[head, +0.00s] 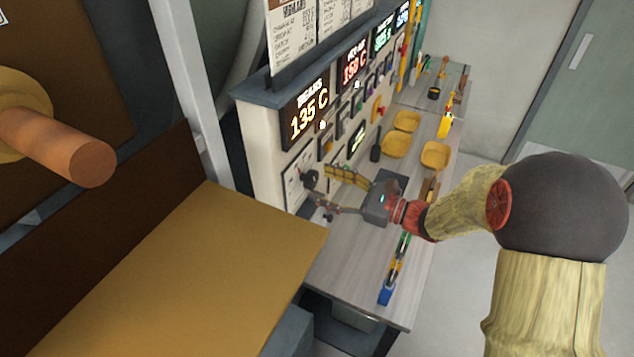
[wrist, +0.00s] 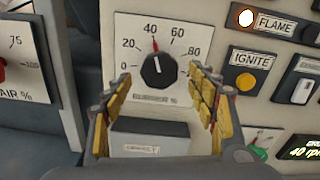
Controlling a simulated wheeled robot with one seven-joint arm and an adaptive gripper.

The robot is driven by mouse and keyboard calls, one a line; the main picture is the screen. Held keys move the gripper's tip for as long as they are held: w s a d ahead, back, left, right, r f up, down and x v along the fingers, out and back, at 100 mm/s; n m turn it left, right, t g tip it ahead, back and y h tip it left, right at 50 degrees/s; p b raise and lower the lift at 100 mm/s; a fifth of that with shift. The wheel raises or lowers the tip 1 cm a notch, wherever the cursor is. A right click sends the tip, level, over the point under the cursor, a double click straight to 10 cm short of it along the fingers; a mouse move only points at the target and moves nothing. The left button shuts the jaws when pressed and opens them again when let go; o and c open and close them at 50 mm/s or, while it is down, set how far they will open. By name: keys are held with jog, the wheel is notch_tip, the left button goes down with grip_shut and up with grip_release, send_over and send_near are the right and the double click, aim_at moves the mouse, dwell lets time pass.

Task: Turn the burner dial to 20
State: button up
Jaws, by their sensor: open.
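The burner dial (wrist: 158,70) is a round black knob on a white plate marked BURNER %, with a scale from 0 upward. Its red pointer stands almost straight up, near 40. My gripper (wrist: 161,80) is open, with its yellow-padded fingers left and right of the dial. The dial shows whole between the fingers, and I see no finger touching it. In the head view, my gripper (head: 318,188) reaches left toward the control panel, its fingers spread. The dial's plate (head: 298,178) shows there partly behind it.
The AIR % dial plate (wrist: 22,60) is left of the burner plate. The IGNITE button (wrist: 246,82) and lit FLAME lamp (wrist: 244,17) are on the right. Yellow trays (head: 396,144) and tools lie on the bench (head: 345,262). A display (head: 308,110) reads 135 C.

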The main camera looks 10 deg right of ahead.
jog(key=shift+x, duration=1.35)
jog(key=shift+c, duration=0.8)
jog(key=c, duration=1)
jog(key=shift+n+b, duration=0.4)
jog(key=shift+b, duration=0.15)
jog(key=n+b, duration=0.3)
jog(key=b, duration=0.1)
jog(key=shift+f+n+b, duration=0.15)
jog(key=shift+n+b, duration=0.15)
jog(key=n+b, duration=0.3)
jog(key=b, duration=0.1)
jog(key=shift+n+b, duration=0.35)
jog(key=shift+n, duration=0.05)
jog(key=shift+r, duration=0.25)
